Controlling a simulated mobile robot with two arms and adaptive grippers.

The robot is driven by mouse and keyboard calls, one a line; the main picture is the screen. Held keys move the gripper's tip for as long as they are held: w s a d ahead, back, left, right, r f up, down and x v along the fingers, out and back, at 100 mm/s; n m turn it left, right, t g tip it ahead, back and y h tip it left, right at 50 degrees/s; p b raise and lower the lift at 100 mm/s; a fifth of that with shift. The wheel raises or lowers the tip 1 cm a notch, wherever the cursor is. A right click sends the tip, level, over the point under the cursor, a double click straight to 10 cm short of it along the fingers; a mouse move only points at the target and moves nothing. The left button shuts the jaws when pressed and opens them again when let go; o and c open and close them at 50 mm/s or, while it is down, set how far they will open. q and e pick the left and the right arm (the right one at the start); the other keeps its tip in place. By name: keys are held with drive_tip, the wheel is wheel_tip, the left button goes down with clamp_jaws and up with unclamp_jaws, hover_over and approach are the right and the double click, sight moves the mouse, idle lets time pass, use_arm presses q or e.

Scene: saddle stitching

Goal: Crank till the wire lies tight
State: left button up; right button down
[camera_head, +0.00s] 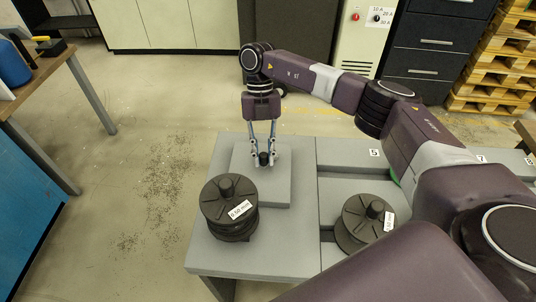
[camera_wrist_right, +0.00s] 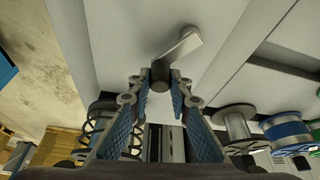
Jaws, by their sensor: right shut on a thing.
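My right gripper (camera_head: 264,157) comes down over a grey block and is shut on a small dark knob. In the right wrist view the gripper (camera_wrist_right: 160,88) has its fingers on both sides of this dark crank knob (camera_wrist_right: 160,72). A short pale crank arm (camera_wrist_right: 184,46) runs from the knob up and to the right. Two dark spools stand nearby in the head view: one labelled 0.50 mm (camera_head: 229,192), the other to its right (camera_head: 364,218). No wire run that I could judge as tight or slack is visible. My left gripper is out of view.
The grey block (camera_head: 278,188) sits on a grey bench (camera_head: 262,262). The right wrist view shows a silver spool (camera_wrist_right: 236,126), a blue spool (camera_wrist_right: 284,128) and a black coil (camera_wrist_right: 98,124). A wooden table (camera_head: 38,82) stands at the left. The floor between is open.

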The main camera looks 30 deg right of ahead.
drive_tip(key=m, duration=0.1)
drive_tip(key=w+m+p, duration=0.1)
drive_tip(key=shift+w+a+r+m+t+y, duration=0.1)
drive_tip(key=shift+w+r+m+t+y, duration=0.1)
drive_tip(key=shift+r+m+t+y, duration=0.15)
drive_tip(key=m+p, duration=0.1)
drive_tip(key=w+m+y+p, duration=0.1)
drive_tip(key=m, duration=0.1)
drive_tip(key=shift+w+t, duration=0.1)
drive_tip(key=shift+t, duration=0.25)
drive_tip(key=m+p, duration=0.1)
drive_tip(key=w+m+t+p, duration=0.1)
drive_tip(key=m+p, duration=0.1)
drive_tip(key=shift+w+m+y, duration=0.25)
drive_tip(key=shift+w+y, duration=0.05)
drive_tip(key=shift+y, duration=0.05)
drive_tip(key=shift+w+d+f+m+t+p, duration=0.2)
drive_tip(key=shift+w+d+m+t+p, duration=0.15)
drive_tip(key=shift+m+p, duration=0.35)
drive_tip(key=c, duration=1.8)
unclamp_jaws()
drive_tip(key=shift+s+f, duration=0.1)
drive_tip(key=shift+o, duration=0.2)
